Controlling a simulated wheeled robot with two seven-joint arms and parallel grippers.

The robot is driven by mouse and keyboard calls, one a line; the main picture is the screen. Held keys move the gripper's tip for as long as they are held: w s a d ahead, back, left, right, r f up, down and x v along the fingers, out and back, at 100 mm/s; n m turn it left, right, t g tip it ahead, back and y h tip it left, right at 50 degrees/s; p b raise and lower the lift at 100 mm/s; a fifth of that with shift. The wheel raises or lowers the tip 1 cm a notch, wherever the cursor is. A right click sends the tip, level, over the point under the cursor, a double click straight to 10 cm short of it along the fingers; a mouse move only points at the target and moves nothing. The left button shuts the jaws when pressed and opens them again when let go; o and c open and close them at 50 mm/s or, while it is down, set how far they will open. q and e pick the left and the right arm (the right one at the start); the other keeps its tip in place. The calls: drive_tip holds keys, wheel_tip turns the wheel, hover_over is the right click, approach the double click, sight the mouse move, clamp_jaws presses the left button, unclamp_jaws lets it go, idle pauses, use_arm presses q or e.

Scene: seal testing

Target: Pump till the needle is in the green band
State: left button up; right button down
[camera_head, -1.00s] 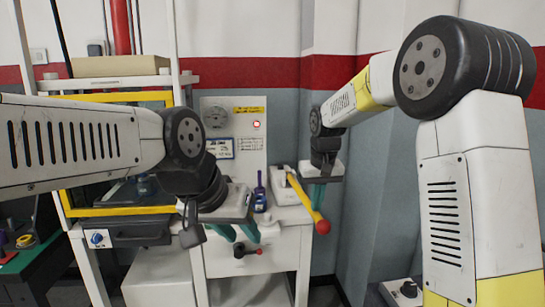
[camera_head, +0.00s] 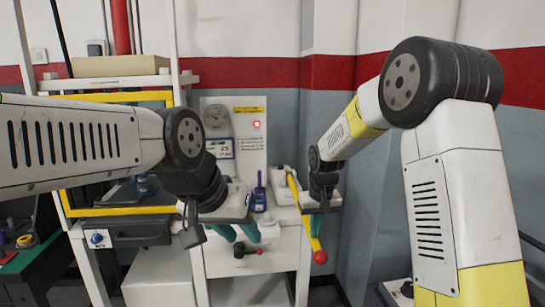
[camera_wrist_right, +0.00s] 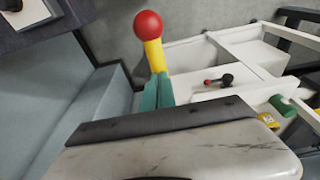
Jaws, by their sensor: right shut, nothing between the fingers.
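The pump lever (camera_head: 305,212) is a yellow bar with a red ball end (camera_head: 320,257). It slopes down and forward from a white pump body (camera_head: 282,178) on the bench. My right gripper (camera_head: 315,225) is shut and empty, at the lever; contact is hard to tell. In the right wrist view its teal fingers (camera_wrist_right: 158,93) are together, and the yellow bar and red ball (camera_wrist_right: 148,25) show just beyond them. The round gauge (camera_head: 216,118) is on the back panel; its needle and green band are too small to read. My left gripper (camera_head: 237,233) is open and empty before the bench.
A red lamp (camera_head: 256,125) glows beside the gauge. A small digital display (camera_head: 220,148) is below it. A blue bottle-like object (camera_head: 260,195) stands on the white bench. A black handle with a red end (camera_head: 247,252) is on the bench front. A yellow-framed cabinet stands left.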

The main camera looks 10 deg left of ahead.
drive_tip(key=shift+f, duration=0.35)
drive_tip(key=w+a+v, duration=0.1)
drive_tip(key=w+v, duration=0.1)
drive_tip(key=v, duration=1.1)
drive_tip(key=shift+w+r, duration=0.45)
drive_tip(key=shift+w, duration=0.05)
drive_tip(key=shift+f, duration=0.15)
